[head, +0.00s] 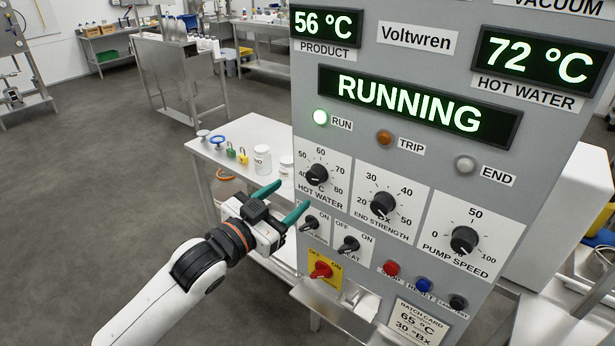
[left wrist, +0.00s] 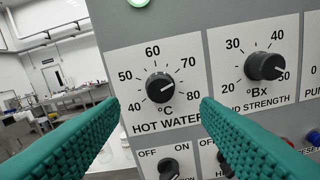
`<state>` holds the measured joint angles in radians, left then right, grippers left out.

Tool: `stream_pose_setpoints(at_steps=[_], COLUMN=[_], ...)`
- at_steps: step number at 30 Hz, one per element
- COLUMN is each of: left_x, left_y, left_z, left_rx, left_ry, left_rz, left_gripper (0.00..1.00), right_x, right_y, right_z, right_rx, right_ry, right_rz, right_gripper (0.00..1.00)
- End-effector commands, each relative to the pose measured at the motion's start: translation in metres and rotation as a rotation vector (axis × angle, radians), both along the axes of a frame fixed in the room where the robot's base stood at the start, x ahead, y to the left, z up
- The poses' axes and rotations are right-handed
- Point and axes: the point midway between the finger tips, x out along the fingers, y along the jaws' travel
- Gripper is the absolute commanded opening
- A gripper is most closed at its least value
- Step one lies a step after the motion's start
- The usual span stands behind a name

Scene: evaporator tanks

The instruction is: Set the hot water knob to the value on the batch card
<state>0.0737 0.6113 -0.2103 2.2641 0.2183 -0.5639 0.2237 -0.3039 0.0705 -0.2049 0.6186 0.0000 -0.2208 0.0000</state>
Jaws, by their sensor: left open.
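The hot water knob (head: 317,174) is a black dial on the panel's left side, with a scale from 40 to 80 °C. In the left wrist view the hot water knob (left wrist: 160,88) is centred between my fingertips, and its white mark appears to point up and right, near 70. The hot water display (head: 540,62) reads 72 °C. The batch card (head: 418,321) at the panel's bottom reads 65 °C and 30 °Bx. My left gripper (head: 293,194) is open with green fingers, in front of the knob and apart from it. My right gripper is not in view.
The end strength knob (head: 383,204) and pump speed knob (head: 464,240) sit to the right. Small switches (head: 348,244) and a red-on-yellow switch (head: 321,270) are below. A side table (head: 235,140) with padlocks and jars stands left of the panel. The floor at left is clear.

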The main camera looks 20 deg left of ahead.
Motion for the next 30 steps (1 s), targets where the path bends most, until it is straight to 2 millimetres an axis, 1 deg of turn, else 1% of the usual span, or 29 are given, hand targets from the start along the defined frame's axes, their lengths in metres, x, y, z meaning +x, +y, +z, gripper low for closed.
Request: stream_pose_setpoints(at_steps=[1, 3, 6, 10, 15, 23, 26, 30], left_x=[0.011, 0.024, 0.040, 0.056, 0.065, 0.066, 0.066, 0.065], left_y=[-0.004, -0.009, -0.015, -0.020, -0.024, -0.024, -0.024, -0.024], left_z=[0.005, 0.005, 0.004, 0.002, 0.000, 0.000, 0.000, 0.000], left_rx=[-0.002, -0.003, -0.001, -0.001, 0.002, 0.001, 0.001, 0.001], left_ry=[-0.002, -0.002, 0.000, -0.002, 0.000, 0.000, 0.000, 0.000], left_rz=[-0.001, 0.000, -0.001, 0.000, -0.001, -0.001, -0.001, -0.001], left_gripper=[0.57, 0.57, 0.57, 0.57, 0.57, 0.57, 0.42, 0.20], right_x=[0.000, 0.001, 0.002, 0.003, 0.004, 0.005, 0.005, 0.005], right_y=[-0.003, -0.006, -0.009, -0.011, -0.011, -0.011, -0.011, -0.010], right_z=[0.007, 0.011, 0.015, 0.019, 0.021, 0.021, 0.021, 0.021], right_rx=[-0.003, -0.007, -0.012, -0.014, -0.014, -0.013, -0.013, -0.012], right_ry=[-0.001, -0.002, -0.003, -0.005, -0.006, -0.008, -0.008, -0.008], right_rz=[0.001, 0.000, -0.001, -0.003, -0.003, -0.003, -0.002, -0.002], right_gripper=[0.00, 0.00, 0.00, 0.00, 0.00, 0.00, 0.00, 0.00])
